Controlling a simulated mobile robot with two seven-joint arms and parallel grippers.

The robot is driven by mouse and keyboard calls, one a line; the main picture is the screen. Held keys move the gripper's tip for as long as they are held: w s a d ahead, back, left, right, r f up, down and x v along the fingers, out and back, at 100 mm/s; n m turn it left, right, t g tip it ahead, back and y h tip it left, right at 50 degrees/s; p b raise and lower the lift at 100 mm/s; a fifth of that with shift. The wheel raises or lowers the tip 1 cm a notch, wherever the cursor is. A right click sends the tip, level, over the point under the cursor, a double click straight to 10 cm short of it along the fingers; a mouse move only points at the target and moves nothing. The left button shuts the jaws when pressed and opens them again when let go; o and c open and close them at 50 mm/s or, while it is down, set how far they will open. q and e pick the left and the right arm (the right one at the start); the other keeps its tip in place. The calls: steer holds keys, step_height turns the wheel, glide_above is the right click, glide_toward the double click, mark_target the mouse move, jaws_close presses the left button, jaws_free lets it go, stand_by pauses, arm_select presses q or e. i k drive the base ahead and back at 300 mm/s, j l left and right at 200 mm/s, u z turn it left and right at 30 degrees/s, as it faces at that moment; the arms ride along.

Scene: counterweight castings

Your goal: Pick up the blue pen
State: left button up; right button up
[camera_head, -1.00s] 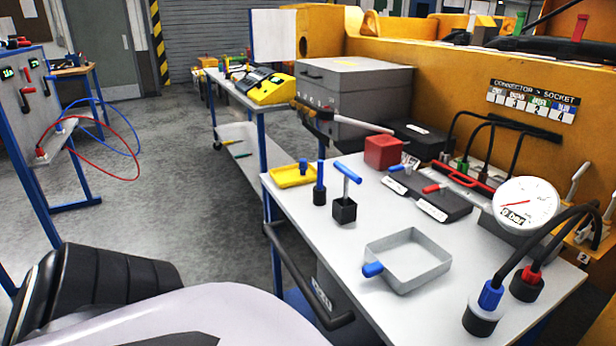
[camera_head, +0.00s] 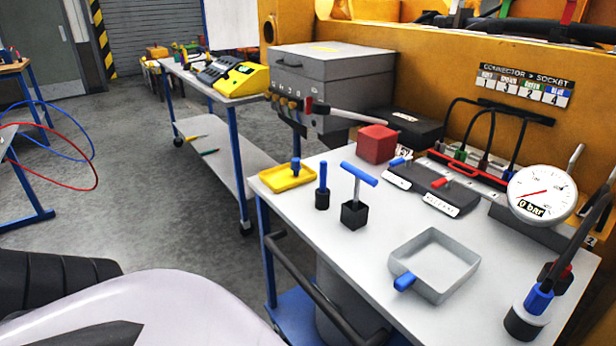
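A slim blue upright stick, which looks like the blue pen (camera_head: 323,174), stands in a small round black holder (camera_head: 322,201) on the white-topped table. It is between a yellow tray and a blue T-handle tool. Its lower end is hidden in the holder. Neither of my grippers is in view, and nothing of mine touches the pen.
Close around stand the yellow tray (camera_head: 275,183), the T-handle tool (camera_head: 358,181) in a black block, a grey open tray (camera_head: 405,265) and a red cube (camera_head: 377,141). A dark rail (camera_head: 296,268) runs along the table's near side. A cart (camera_head: 242,150) stands behind.

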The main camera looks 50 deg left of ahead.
mark_target(322, 164)
steer(key=k+j, duration=0.1)
steer(key=j, duration=0.75)
steer(key=k+j, duration=0.15)
steer(key=j, duration=0.25)
